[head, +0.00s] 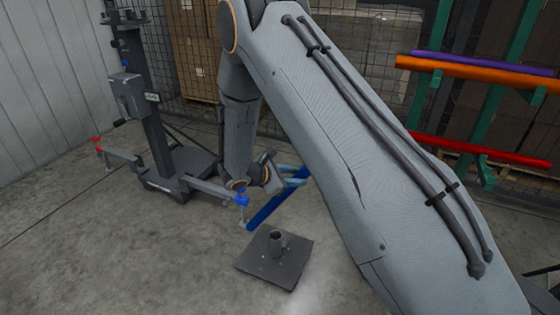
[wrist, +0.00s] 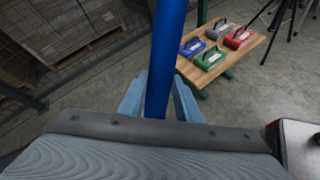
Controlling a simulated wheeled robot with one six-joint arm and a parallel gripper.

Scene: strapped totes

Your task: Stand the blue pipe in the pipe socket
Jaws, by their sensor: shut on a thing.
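The blue pipe (head: 272,208) slants in the head view, its lower end at left and its upper part hidden behind my arm. My gripper (head: 294,180) is shut on it. In the wrist view the pipe (wrist: 167,50) runs up between the two light-blue fingers of my gripper (wrist: 158,98). The socket does not show in the wrist view.
A dark stand (head: 155,135) with red and blue end knobs is at left, its blue knob (head: 242,200) close to the pipe in the picture. A green rack (head: 432,95) holds purple, orange and red pipes at right. The wrist view shows a wooden table (wrist: 222,62) with several coloured tools.

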